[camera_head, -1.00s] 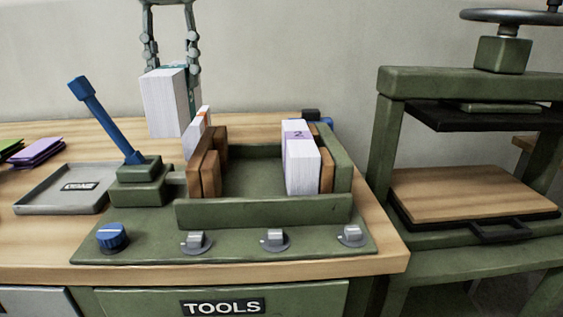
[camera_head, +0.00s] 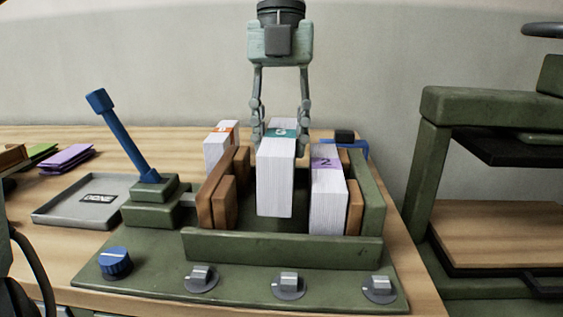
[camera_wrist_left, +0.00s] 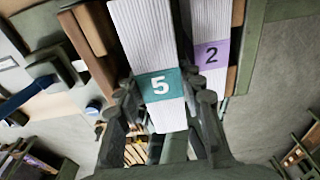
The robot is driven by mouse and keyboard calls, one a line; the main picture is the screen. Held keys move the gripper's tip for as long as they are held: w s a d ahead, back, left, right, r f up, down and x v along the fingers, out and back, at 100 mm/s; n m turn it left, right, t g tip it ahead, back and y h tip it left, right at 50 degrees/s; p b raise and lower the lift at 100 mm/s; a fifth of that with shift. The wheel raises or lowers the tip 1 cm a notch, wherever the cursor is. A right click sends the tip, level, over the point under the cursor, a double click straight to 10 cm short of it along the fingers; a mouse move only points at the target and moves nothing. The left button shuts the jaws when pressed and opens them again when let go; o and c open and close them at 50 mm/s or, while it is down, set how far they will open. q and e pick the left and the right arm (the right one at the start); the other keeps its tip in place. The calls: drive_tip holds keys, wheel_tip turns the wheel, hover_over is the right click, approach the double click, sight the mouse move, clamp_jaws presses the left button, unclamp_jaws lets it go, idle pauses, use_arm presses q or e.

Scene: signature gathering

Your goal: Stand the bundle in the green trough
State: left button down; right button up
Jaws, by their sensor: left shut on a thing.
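My left gripper (camera_head: 280,138) is shut on a white paper bundle (camera_head: 275,185) with a teal band. The left wrist view shows the number 5 on this bundle (camera_wrist_left: 160,87), between the fingers (camera_wrist_left: 163,112). The bundle hangs upright over the green trough (camera_head: 285,246), between the wooden blocks and bundle 2. I cannot tell whether its bottom touches the trough floor. Bundle 2 (camera_head: 327,200), with a purple band, stands in the trough at the right; it also shows in the left wrist view (camera_wrist_left: 210,55). My right gripper is not in view.
Wooden blocks (camera_head: 224,200) stand at the trough's left, with an orange-banded bundle (camera_head: 217,148) behind them. A blue lever (camera_head: 125,135) and grey tray (camera_head: 88,203) are further left. Knobs (camera_head: 289,284) line the front. A green press (camera_head: 490,110) stands right.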

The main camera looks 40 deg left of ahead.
use_arm(q)
drive_tip(key=shift+d+f, duration=0.1)
drive_tip(key=shift+f, duration=2.1)
drive_tip(key=c, duration=1.3)
unclamp_jaws()
drive_tip(key=shift+o, duration=0.2)
drive_tip(key=r, duration=0.4)
drive_tip(key=w+r, duration=0.1)
drive_tip(key=r, duration=0.7)
drive_tip(key=shift+w+a+r, duration=0.15)
drive_tip(key=shift+a, duration=0.2)
